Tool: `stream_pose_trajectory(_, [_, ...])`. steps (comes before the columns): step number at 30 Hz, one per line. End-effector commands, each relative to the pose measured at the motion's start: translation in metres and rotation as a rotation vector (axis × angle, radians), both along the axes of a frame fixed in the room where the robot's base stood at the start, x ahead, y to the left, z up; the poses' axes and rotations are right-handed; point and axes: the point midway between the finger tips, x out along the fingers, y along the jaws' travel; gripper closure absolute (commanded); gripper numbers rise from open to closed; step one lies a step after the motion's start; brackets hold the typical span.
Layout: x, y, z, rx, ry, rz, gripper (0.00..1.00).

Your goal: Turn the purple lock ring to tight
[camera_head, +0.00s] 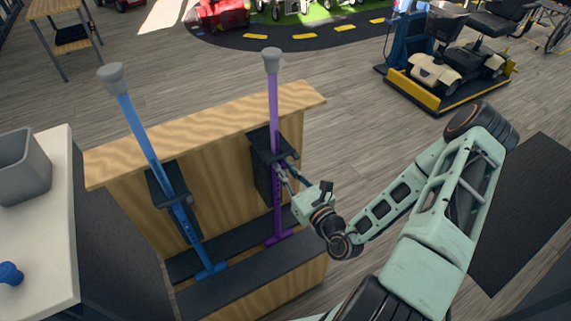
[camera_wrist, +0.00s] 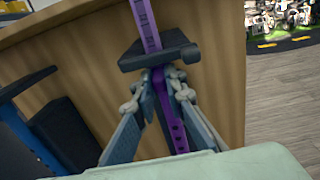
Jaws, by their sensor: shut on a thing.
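The purple crutch (camera_head: 274,105) stands upright in a dark holder on the wooden rack, with a grey cap on top. In the wrist view the purple shaft (camera_wrist: 147,25) passes through a dark bracket (camera_wrist: 160,55). My gripper (camera_head: 279,170) reaches in from the right, just below that bracket. In the wrist view my gripper (camera_wrist: 160,84) has its two fingertips closed from both sides on the purple lock ring (camera_wrist: 159,76). The fingers cover most of the ring, and I cannot tell how far it is turned.
A blue crutch (camera_head: 140,130) stands tilted in the holder to the left. The wooden rack (camera_head: 215,120) is close behind the crutches. A pale counter (camera_head: 50,240) with a grey bin (camera_head: 22,168) stands at the left.

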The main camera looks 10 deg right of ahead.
Motion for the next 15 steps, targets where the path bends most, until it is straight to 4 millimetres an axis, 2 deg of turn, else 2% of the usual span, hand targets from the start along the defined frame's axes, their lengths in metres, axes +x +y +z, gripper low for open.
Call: stream_pose_trajectory(15, [-0.0002, 0.0021, 0.0009, 0.001, -0.003, -0.043, 1.0])
